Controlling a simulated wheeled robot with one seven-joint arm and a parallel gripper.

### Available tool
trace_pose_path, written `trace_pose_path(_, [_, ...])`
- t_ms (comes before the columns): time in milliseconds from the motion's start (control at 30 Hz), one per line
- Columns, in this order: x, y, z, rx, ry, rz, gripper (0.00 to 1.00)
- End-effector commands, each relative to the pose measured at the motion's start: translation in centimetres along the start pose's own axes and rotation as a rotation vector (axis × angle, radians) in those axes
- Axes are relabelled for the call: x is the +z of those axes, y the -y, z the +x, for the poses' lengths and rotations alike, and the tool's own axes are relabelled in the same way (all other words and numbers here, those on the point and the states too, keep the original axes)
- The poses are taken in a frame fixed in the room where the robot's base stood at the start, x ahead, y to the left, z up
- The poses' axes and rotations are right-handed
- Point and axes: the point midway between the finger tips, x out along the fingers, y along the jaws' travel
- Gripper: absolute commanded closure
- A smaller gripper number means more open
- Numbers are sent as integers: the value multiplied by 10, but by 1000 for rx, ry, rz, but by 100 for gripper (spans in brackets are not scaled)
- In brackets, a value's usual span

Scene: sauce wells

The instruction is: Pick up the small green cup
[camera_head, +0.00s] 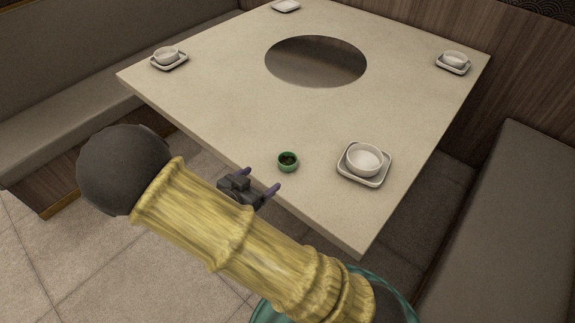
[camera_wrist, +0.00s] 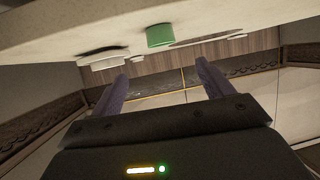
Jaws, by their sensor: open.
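The small green cup (camera_head: 288,165) stands upright near the front edge of the table, with dark contents inside. My gripper (camera_head: 258,180) is open and empty, just in front of the table edge, to the left of and nearer than the cup. In the wrist view the scene appears upside down. There the green cup (camera_wrist: 160,36) shows ahead of the gap between my two purple-grey fingers (camera_wrist: 162,70), apart from them. Nothing is between the fingers.
A white bowl (camera_head: 364,159) on a square tray (camera_head: 375,183) stands right of the cup. The pale table (camera_head: 215,95) has a round recessed plate (camera_head: 315,62) and other bowls near its far corners. Benches flank the table. The tabletop left of the cup is clear.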

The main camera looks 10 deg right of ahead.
Motion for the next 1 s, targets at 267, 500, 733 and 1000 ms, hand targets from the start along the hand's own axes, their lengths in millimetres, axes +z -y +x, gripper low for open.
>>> trace_pose_path(267, [1, 0, 14, 2, 1, -1, 21])
trace_pose_path(500, [1, -1, 56, 3, 1, 0, 21])
trace_pose_path(733, [1, 0, 97, 2, 2, -1, 21])
trace_pose_path(1000, [0, 0, 123, -1, 4, 1, 21])
